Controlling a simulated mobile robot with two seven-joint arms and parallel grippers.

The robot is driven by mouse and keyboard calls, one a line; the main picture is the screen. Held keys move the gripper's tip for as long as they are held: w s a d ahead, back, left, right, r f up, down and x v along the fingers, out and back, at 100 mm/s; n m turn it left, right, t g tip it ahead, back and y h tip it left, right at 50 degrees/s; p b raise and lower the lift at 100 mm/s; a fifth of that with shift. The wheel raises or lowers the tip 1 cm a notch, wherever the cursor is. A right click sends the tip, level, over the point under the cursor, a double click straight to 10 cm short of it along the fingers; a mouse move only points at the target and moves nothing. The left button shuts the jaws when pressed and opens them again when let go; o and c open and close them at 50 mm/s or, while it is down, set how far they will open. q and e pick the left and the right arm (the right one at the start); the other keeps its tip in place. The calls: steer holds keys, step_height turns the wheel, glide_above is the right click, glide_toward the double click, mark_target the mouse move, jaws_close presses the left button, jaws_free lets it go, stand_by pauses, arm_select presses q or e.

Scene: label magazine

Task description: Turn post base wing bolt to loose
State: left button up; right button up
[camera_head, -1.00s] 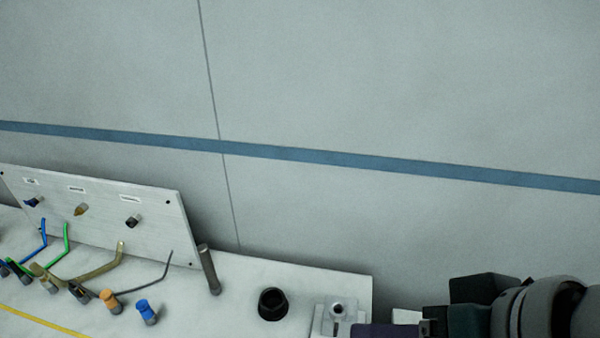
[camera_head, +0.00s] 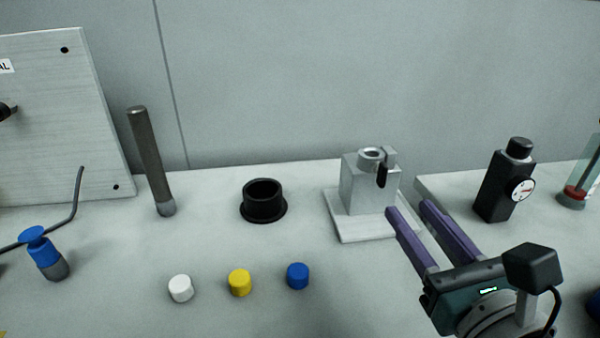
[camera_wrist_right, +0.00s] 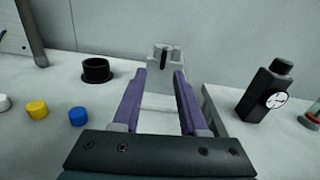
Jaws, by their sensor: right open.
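The post base (camera_head: 366,185) is a pale grey block on a flat plate, right of centre in the head view, with a round collar on top. Its wing bolt (camera_head: 382,175) is a dark handle hanging down the collar's right front side. Both the block (camera_wrist_right: 166,66) and the dark bolt handle (camera_wrist_right: 164,55) show in the right wrist view, straight ahead beyond the fingers. My right gripper (camera_head: 408,208) is open, its purple fingers pointing at the base from the front right. The fingers look empty and apart from the bolt. My left gripper is not in view.
A grey post (camera_head: 151,165) stands at the left, with a black ring cup (camera_head: 263,201) beside it. White (camera_head: 180,288), yellow (camera_head: 240,282) and blue (camera_head: 298,275) caps lie in front. A black dial gauge (camera_head: 507,182) stands right of the gripper.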

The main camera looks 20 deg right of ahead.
mark_target(385, 176)
steer(key=shift+m+h, duration=0.3)
steer(key=shift+m, duration=0.3)
steer(key=x, duration=1)
steer(key=shift+s+d+f+b, duration=0.1)
steer(key=shift+d+f+b, duration=0.05)
steer(key=shift+f+b, duration=0.25)
steer(key=shift+c, duration=0.2)
jaws_close()
